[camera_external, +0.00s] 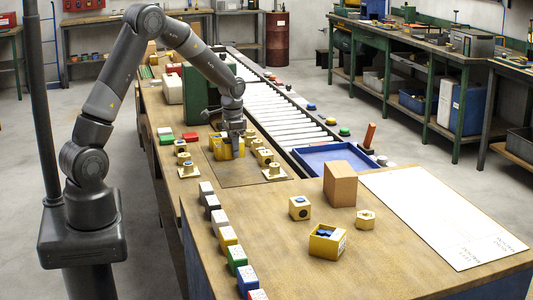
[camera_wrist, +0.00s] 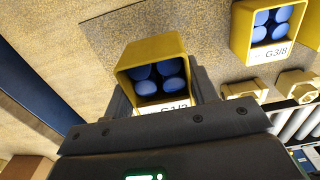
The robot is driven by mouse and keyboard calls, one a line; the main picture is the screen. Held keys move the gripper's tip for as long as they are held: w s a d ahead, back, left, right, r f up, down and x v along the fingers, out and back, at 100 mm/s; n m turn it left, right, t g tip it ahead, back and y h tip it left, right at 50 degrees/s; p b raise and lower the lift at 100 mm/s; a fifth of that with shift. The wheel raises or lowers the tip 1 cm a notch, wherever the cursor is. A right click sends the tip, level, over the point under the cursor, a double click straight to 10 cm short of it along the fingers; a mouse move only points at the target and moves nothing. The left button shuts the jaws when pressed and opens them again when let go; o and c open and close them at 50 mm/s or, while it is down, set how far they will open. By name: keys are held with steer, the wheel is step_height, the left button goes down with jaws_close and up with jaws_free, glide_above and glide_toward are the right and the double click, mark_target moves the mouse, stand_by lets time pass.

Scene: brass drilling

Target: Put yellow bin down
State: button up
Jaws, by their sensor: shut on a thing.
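My gripper (camera_external: 234,147) points down over the back part of the wooden table and is shut on a yellow bin (camera_external: 224,154). In the wrist view the held yellow bin (camera_wrist: 154,50) sits between the two dark fingers, with several blue cylinders (camera_wrist: 158,76) inside and a white label partly cut off by my gripper. Whether its underside touches the surface cannot be told. A second yellow bin (camera_wrist: 265,31), labelled G3/8 and also holding blue cylinders, stands apart at the upper right of the wrist view. Another yellow bin (camera_external: 328,241) with blue pieces stands on the front table.
Small yellow parts (camera_external: 263,156) stand close to the right of my gripper, and a flanged piece (camera_external: 274,172) stands in front. A roller conveyor (camera_external: 275,105) and blue tray (camera_external: 330,157) lie beyond. Coloured blocks (camera_external: 228,238) line the left edge. The brown mat (camera_external: 232,174) has bare room.

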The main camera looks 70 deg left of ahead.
steer(key=d+r, duration=0.4)
steer(key=d, duration=0.9)
steer(key=d+r, duration=0.5)
steer(key=d, duration=0.9)
steer(key=s+d+r, duration=0.2)
steer(key=s+d, duration=0.2)
steer(key=d, duration=0.5)
steer(key=s+d+r, duration=0.2)
steer(key=s+d, duration=0.2)
steer(key=d, duration=0.4)
glide_above(264, 199)
step_height(264, 199, down, 7)
steer(key=shift+f, duration=2.1)
steer(key=shift+f, duration=0.2)
steer(key=o, duration=1)
